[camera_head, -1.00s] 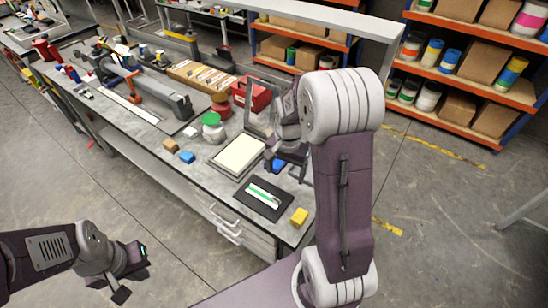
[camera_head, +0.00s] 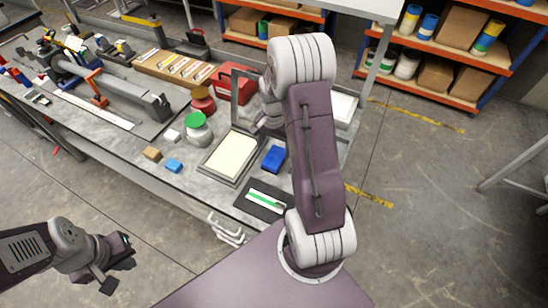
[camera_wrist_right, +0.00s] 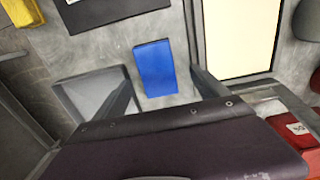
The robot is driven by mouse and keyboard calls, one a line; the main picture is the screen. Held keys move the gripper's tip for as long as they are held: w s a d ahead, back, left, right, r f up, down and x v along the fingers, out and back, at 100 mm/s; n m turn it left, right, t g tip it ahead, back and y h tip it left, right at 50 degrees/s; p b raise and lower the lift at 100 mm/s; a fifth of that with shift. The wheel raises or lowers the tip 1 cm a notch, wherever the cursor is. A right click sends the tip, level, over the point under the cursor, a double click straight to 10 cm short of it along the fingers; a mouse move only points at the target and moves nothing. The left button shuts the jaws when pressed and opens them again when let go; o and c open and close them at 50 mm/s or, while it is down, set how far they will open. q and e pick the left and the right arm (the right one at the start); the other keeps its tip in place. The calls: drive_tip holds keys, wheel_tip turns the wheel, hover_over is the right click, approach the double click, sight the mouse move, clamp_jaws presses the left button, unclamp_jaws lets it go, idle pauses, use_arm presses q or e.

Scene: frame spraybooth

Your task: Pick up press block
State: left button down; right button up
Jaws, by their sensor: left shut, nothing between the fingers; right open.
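A blue block (camera_head: 273,158), which I take to be the press block, lies on the grey bench beside the framed cream panel (camera_head: 232,158). In the right wrist view the blue block (camera_wrist_right: 155,68) lies on the bench top, in view between and beyond the two fingers. My right gripper (camera_wrist_right: 162,88) is open and empty, above the bench. In the head view my right arm hides most of it. My left gripper (camera_head: 120,265) is shut and empty, off the front side of the bench.
A dark mat (camera_head: 250,207) bears a green and white tool. A yellow block (camera_wrist_right: 22,12) shows at the wrist view's corner. A small blue block (camera_head: 173,166), a tan block (camera_head: 152,154) and a green-lidded jar (camera_head: 198,130) stand left of the panel.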

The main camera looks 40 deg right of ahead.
sight(275, 156)
drive_tip(key=shift+s+f, duration=0.2)
drive_tip(key=shift+f, duration=0.2)
wheel_tip(275, 156, down, 4)
drive_tip(key=shift+d+p, duration=0.1)
drive_tip(key=shift+p, duration=0.3)
drive_tip(key=shift+f, duration=0.3)
drive_tip(key=shift+s+r, duration=0.1)
drive_tip(key=c, duration=1.6)
drive_tip(key=r, duration=0.2)
drive_tip(key=d+r, duration=0.1)
drive_tip(key=r, duration=0.1)
drive_tip(key=shift+r+b, duration=0.25)
drive_tip(key=shift+b, duration=0.15)
drive_tip(key=s+d+r, duration=0.6)
drive_tip(key=d, duration=0.3)
drive_tip(key=shift+r+b, duration=0.25)
drive_tip(key=shift+b, duration=0.2)
